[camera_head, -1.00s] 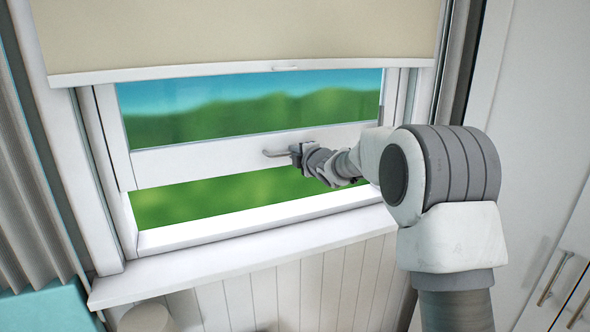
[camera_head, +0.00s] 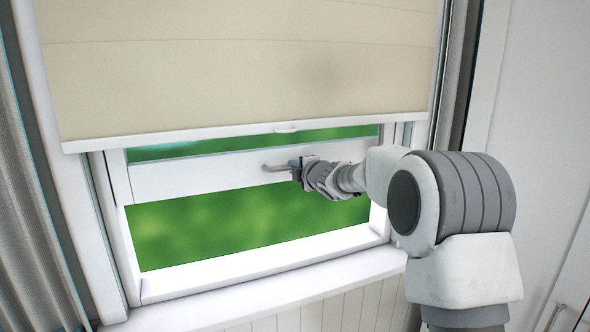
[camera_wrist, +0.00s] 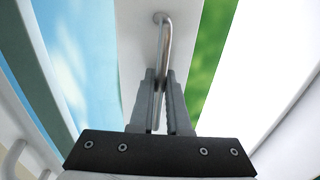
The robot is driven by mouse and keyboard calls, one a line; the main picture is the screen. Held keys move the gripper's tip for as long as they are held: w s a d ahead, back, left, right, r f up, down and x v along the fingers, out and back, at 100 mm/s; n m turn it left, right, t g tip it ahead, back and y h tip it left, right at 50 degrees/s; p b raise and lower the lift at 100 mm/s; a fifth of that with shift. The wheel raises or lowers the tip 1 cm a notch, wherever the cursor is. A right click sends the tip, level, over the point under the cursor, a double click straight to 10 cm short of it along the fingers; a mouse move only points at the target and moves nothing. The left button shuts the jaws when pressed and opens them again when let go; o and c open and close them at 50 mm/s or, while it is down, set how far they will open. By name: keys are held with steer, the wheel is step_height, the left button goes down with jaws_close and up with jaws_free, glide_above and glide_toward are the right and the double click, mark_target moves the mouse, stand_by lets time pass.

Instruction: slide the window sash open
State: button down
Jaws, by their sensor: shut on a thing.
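The white window sash (camera_head: 205,174) is raised, with a wide open gap between its bottom rail and the sill. A metal bar handle (camera_head: 275,168) is fixed on the rail; it also shows in the wrist view (camera_wrist: 165,40). My gripper (camera_head: 300,170) is shut on this handle near its right part. In the wrist view my gripper's two grey fingers (camera_wrist: 160,100) close around the bar. The sash's upper part is hidden behind the blind.
A beige roller blind (camera_head: 240,65) hangs over the upper window, its bottom bar just above the sash rail. The white sill (camera_head: 270,295) below is bare where visible. A grey curtain (camera_head: 30,220) hangs at the left. A white cabinet front (camera_head: 540,150) stands at the right.

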steer(key=shift+r, duration=0.1)
steer(key=c, duration=0.9)
jaws_free()
steer(key=b+v, duration=0.2)
steer(key=v, duration=1.5)
steer(key=shift+s, duration=0.25)
steer(key=shift+d, duration=0.1)
